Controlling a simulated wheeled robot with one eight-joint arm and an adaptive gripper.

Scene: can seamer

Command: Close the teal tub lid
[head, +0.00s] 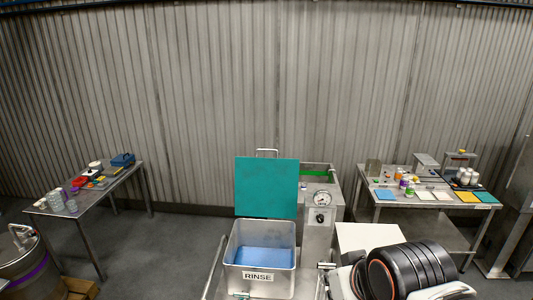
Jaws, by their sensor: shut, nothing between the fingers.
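The teal lid (266,186) stands upright at the back edge of the tub, so the tub is open. A metal handle (266,152) shows at the lid's top edge. The grey metal tub (284,286) has a white label reading RINSE on its front, and its inside looks blue. My arm shows at the lower right, to the right of the tub and apart from the lid. My gripper is not in view.
A metal unit with a round gauge (321,198) stands right of the lid. A table (88,232) with cups and containers is at the left. Another table (375,200) with bottles and coloured pads is at the right. Grey floor lies open left of the tub.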

